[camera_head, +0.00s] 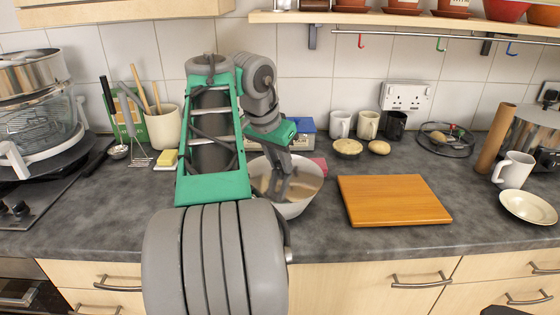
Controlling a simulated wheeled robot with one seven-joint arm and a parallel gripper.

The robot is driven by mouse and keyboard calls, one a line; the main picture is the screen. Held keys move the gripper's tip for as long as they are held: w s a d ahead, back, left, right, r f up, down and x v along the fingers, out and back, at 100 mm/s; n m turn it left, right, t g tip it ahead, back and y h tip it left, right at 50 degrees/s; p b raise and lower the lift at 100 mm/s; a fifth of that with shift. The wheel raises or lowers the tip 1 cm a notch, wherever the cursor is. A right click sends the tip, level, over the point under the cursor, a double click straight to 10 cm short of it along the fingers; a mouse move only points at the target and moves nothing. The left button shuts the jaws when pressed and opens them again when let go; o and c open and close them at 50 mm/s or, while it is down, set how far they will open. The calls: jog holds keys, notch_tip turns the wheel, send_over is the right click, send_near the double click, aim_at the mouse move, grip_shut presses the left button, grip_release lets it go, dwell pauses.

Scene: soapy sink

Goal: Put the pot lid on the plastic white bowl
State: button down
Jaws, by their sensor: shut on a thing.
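The white bowl (291,210) stands on the counter near its front edge, partly behind my arm. My gripper (279,194) points down into the bowl's opening, with its fingers close together. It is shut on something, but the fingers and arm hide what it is. A tan-grey surface (308,182) shows inside the bowl's rim around the fingers; I cannot tell whether it is a lid or the bowl's contents. A round, dark-rimmed, lid-like object (446,151) lies at the back right of the counter, apart from my gripper. I cannot identify the pot lid for certain.
A wooden board (394,200) lies right of the bowl. Mugs (368,124) and small round foods (379,148) stand behind it. A paper-brown tube (495,140), mug (513,170) and plate (528,207) are right.

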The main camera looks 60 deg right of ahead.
jog(key=shift+f, duration=0.15)
jog(key=c, duration=1.1)
grip_release()
jog(key=shift+o, duration=0.3)
jog(key=o, duration=0.4)
notch_tip(320, 180, up, 7)
jog(key=p, duration=0.7)
